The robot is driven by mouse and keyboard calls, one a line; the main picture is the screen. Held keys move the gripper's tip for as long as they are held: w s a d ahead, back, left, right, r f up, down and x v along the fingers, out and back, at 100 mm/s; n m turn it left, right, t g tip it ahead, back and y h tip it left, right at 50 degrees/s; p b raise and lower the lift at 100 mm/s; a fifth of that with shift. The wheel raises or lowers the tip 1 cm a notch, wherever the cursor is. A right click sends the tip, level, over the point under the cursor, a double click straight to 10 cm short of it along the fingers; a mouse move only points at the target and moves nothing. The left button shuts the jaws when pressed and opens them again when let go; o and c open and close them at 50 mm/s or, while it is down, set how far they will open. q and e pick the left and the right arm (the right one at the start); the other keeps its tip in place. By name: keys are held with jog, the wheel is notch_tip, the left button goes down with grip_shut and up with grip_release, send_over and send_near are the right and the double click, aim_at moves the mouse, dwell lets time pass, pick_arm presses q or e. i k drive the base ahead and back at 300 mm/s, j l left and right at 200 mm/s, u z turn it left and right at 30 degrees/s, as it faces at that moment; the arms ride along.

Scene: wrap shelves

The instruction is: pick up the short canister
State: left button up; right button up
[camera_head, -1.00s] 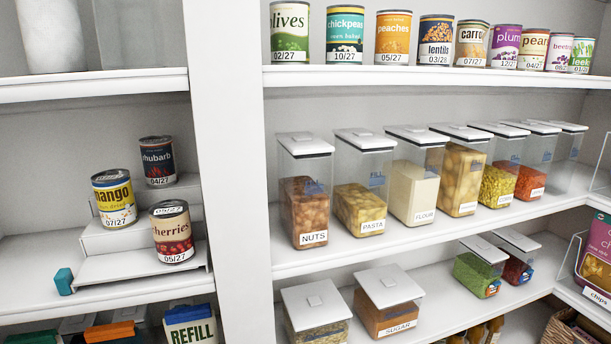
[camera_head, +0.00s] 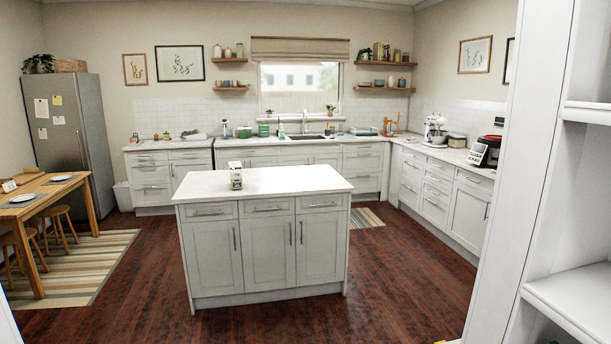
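No short canister that I can make out shows now. The head view looks out of the pantry into a kitchen. A small carton-like item (camera_head: 236,175) stands upright on the white island top (camera_head: 290,184). Some small containers (camera_head: 228,51) stand on the left wall shelf, too small to tell apart. Neither of my grippers is in view.
The white island (camera_head: 265,245) stands mid-room on a dark wood floor (camera_head: 400,285) with open room around it. A dining table (camera_head: 40,188) with stools is at the left, near the fridge (camera_head: 70,130). White pantry shelves (camera_head: 575,300) edge the right side.

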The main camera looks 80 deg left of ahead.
aim_at(234, 173)
jog(key=u, duration=3.2)
jog(key=i+l+z, duration=0.15)
jog(key=i+z, duration=0.2)
jog(key=i, duration=0.4)
jog(key=i+z, duration=0.15)
jog(key=i, duration=1.7)
